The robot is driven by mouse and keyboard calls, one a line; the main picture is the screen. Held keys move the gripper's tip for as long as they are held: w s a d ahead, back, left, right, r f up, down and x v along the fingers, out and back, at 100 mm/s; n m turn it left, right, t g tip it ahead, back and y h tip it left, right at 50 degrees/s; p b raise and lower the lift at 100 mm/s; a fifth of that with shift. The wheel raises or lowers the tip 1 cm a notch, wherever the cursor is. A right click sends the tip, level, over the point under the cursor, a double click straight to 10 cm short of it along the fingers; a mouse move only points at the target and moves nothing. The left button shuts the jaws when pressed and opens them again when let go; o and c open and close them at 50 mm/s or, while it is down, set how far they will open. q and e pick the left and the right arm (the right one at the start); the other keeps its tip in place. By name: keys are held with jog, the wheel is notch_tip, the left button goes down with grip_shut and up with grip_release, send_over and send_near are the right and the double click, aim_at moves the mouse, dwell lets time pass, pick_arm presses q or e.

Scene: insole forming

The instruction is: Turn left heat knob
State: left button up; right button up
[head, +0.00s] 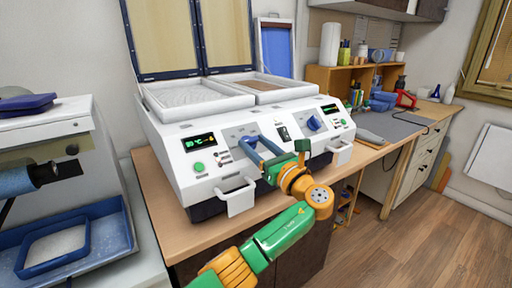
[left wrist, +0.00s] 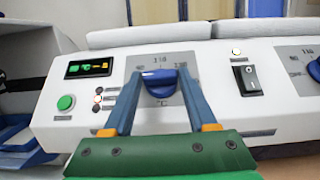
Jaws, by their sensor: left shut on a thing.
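The white double heating machine (head: 178,165) stands on the wooden bench with both lids up. Its left heat knob (left wrist: 160,84) is blue and sits on a grey dial plate with printed marks. In the head view this knob (head: 249,141) is partly hidden by my fingers. My left gripper (head: 255,144) reaches in from the front with its blue fingers at the left dial. In the left wrist view my left gripper (left wrist: 159,78) has one finger on each side of the knob and is shut on it. My right gripper is in neither view.
The right heat knob (head: 314,123) is on the right panel. A green button (head: 198,167), a display (head: 199,142) and a power switch (left wrist: 248,79) flank the left dial. White handles (head: 236,197) jut out below. Another machine with a blue tray (head: 108,250) stands left.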

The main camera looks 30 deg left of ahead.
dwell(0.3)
pick_arm(q)
jog(key=o, duration=1.2)
jog(key=shift+o, duration=0.8)
jog(key=shift+a, duration=0.1)
jog(key=shift+f, duration=0.1)
jog(key=b+v, duration=0.2)
jog(key=v, duration=0.5)
